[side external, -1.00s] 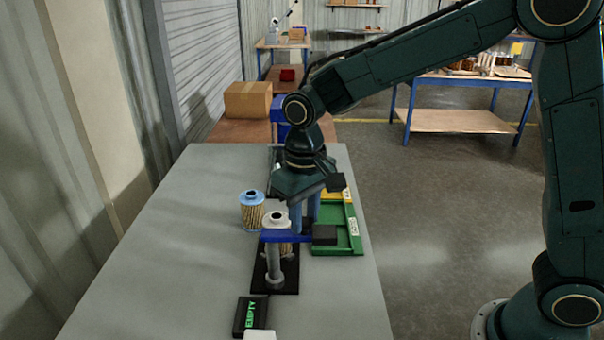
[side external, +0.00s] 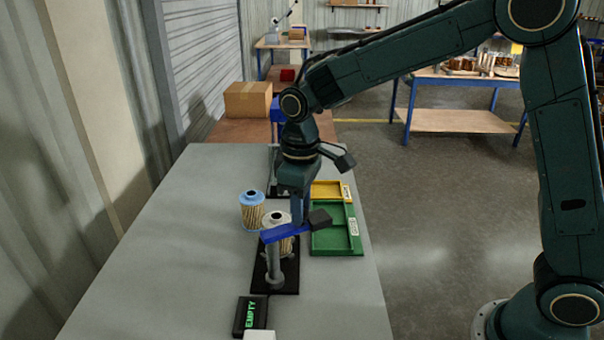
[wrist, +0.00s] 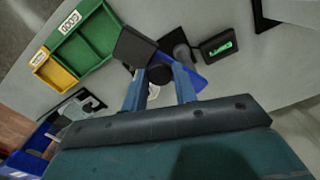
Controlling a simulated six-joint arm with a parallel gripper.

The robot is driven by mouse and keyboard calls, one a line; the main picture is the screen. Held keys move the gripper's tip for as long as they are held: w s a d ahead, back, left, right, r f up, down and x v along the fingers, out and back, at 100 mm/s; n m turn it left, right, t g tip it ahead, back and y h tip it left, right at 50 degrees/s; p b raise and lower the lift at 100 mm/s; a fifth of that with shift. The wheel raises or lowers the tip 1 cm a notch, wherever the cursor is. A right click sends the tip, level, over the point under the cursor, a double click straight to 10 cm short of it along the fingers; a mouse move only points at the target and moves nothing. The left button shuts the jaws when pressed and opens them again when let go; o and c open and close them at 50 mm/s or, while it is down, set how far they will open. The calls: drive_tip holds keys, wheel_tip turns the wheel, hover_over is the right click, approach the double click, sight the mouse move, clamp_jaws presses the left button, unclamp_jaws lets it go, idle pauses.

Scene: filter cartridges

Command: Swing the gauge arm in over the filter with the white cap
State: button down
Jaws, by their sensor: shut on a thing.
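The gauge arm (side external: 287,231) is a blue bar on a grey post (side external: 273,262), with a black block (side external: 319,219) at its right end. It shows under my fingers in the wrist view (wrist: 190,76). My gripper (side external: 301,222) is shut on the gauge arm, with its fingers around a dark round knob (wrist: 160,73). The filter with the white cap (side external: 276,218) stands upright on the black base (side external: 289,281), just behind the bar, which hides part of its pleated body. The black block is to the right of this filter. I cannot make out the filter in the wrist view.
A filter with a blue cap (side external: 252,210) stands close behind left. A green tray (side external: 325,241) and a yellow tray (side external: 322,190) lie to the right. A black display (side external: 250,314) reading "EMPTY" sits in front. The left of the table is clear.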

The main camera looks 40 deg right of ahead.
drive_tip(key=n, duration=0.1)
drive_tip(key=w+n, duration=0.1)
drive_tip(key=n, duration=0.1)
drive_tip(key=shift+w+d, duration=0.15)
drive_tip(key=shift+w, duration=0.15)
drive_tip(key=shift+w+a+n, duration=0.3)
drive_tip(key=shift+w+n, duration=0.5)
drive_tip(key=shift+n, duration=0.8)
drive_tip(key=shift+w+a+n, duration=0.35)
drive_tip(key=shift+w+n, duration=0.45)
drive_tip(key=shift+n, duration=0.8)
drive_tip(key=shift+w+a+n, duration=0.3)
drive_tip(key=shift+w+n, duration=0.5)
drive_tip(key=shift+n, duration=0.8)
drive_tip(key=c, duration=1.1)
unclamp_jaws()
drive_tip(key=shift+r, duration=0.1)
